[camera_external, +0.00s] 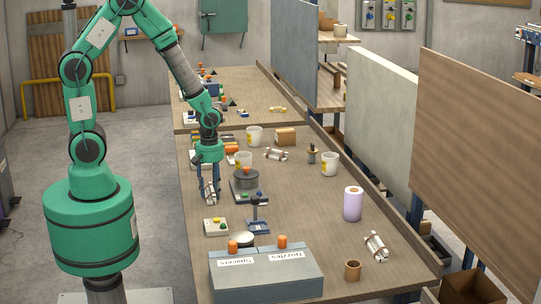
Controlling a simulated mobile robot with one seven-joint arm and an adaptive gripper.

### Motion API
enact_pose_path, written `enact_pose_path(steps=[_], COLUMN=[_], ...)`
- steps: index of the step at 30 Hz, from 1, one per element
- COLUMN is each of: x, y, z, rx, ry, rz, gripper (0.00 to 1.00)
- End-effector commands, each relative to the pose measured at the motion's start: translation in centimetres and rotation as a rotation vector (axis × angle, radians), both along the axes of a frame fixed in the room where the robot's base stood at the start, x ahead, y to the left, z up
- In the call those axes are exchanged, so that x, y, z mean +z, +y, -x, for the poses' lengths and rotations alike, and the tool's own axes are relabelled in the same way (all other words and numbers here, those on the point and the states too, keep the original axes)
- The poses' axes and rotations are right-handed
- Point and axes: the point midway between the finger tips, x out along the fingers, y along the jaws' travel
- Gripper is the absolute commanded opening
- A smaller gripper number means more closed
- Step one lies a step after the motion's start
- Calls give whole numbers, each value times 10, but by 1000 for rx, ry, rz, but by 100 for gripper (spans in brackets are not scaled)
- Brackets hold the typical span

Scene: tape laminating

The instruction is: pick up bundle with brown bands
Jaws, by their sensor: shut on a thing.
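My gripper (209,188) points down over the left side of the near workbench, its fingers shut on a pale, silvery bundle (210,194). The fingers partly hide this bundle, and its band colour is too small to tell. It is tilted and close to the table top; I cannot tell whether it touches. A second pale bundle (277,154) lies mid-table to the right. A third bundle (377,246) with darker bands lies tilted near the front right.
A grey box (266,280) labelled Spacers and Nozzles is in front. White cups (330,164), a lilac roll (353,204) and a brown cup (352,270) stand right.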

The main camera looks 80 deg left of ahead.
Motion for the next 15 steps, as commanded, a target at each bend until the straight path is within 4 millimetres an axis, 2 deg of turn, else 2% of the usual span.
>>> enact_pose_path(steps=[5, 10, 15], x=[14, 37, 37], y=[0, 0, -3], z=[-1, -2, 30], rx=[0, 0, 0], ry=[-3, -4, 1], rz=[0, 0, 0], gripper=[11, 10, 10])
